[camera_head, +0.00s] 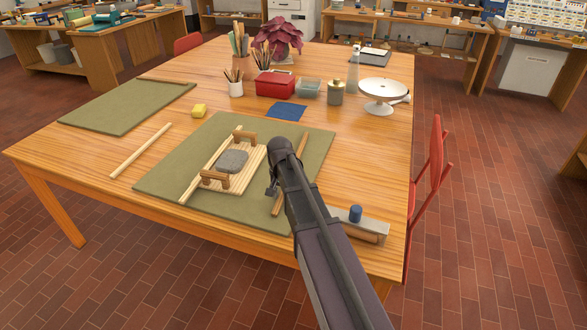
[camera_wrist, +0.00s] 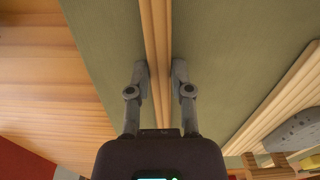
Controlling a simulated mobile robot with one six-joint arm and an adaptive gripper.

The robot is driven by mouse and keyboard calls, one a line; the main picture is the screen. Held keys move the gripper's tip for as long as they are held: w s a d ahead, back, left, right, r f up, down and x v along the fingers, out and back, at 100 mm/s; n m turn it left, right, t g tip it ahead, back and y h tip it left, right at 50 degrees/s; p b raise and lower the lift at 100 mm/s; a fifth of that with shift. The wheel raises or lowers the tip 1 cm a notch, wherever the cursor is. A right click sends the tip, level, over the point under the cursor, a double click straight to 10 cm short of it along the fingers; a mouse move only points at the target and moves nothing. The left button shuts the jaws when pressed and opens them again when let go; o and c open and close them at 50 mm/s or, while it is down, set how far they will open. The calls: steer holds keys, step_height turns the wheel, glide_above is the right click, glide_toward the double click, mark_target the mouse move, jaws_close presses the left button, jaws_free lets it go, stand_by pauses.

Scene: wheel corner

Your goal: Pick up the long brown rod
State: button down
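The long brown rod (camera_head: 302,147) lies on the green mat, right of the slatted board, with its middle hidden behind my gripper in the head view. In the wrist view the rod (camera_wrist: 157,35) runs upright through the picture, between my two fingers. My gripper (camera_wrist: 160,75) has one finger close on each side of the rod. The fingertips look very near its sides, but whether they press on it cannot be told. The rod appears to rest on the mat. In the head view my gripper (camera_head: 271,190) is low over the mat, its fingers mostly hidden.
A slatted board (camera_head: 247,178) with wooden handles and a grey slab (camera_head: 233,160) is left of my gripper. A paler rod (camera_head: 196,184) lies along it; another (camera_head: 140,151) is on the bare table. A grey block (camera_head: 362,226) with a blue knob is at right.

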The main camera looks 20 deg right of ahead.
steer(key=shift+r, duration=0.15)
stand_by(0.3)
step_height(320, 180, up, 3)
steer(key=p, duration=0.3)
steer(key=shift+f, duration=0.2)
steer(key=s, duration=0.5)
steer(key=s+r+p, duration=0.1)
steer(key=s, duration=0.4)
steer(key=s+r+p, duration=0.1)
steer(key=s, duration=0.5)
steer(key=w+a+r+p, duration=0.2)
steer(key=w+a, duration=0.6)
steer(key=w, duration=0.2)
steer(key=w+a+r+p, duration=0.3)
steer(key=w+a, duration=0.5)
steer(key=w, duration=0.2)
steer(key=shift+w+r, duration=0.25)
steer(key=shift+w, duration=0.15)
steer(key=shift+f, duration=0.2)
